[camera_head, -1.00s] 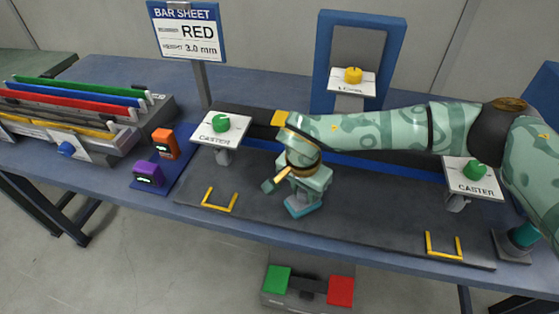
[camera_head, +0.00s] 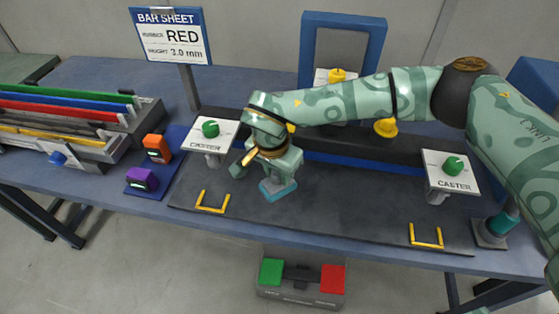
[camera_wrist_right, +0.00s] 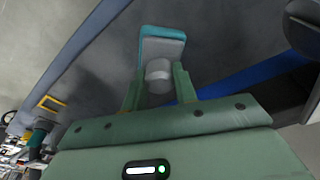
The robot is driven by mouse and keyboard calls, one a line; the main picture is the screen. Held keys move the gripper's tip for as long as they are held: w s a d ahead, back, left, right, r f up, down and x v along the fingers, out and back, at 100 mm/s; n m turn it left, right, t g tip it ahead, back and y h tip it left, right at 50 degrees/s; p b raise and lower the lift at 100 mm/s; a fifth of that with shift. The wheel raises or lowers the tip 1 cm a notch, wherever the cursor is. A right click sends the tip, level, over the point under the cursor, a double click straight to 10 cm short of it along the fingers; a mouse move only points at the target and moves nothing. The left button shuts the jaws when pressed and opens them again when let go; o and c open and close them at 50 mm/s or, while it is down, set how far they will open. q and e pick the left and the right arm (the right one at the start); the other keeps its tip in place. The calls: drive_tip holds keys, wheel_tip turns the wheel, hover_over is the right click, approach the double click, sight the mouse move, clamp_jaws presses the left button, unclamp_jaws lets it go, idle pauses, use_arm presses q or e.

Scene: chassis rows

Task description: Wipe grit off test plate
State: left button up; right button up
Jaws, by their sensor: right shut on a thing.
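The dark grey test plate (camera_head: 340,215) lies flat along the front of the blue table. My right gripper (camera_head: 272,168) is over its left half. It is shut on the grey handle of a wiping block with a teal pad (camera_head: 279,190). The wrist view also shows the right gripper (camera_wrist_right: 158,88) with its fingers on either side of the handle, and the teal pad (camera_wrist_right: 162,45) beyond them. The pad is at or just above the plate; I cannot tell if it touches. Grit is too small to make out. My left gripper is not in view.
Two white caster cards with green knobs stand at the left (camera_head: 209,132) and right (camera_head: 451,171). Yellow brackets (camera_head: 213,201) (camera_head: 427,236) stand near the front edge. A bar sheet (camera_head: 172,36) is behind. A rack of coloured bars (camera_head: 75,115) is at left.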

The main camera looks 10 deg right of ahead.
drive_tip(key=shift+r+p, duration=0.55)
drive_tip(key=shift+r, duration=0.55)
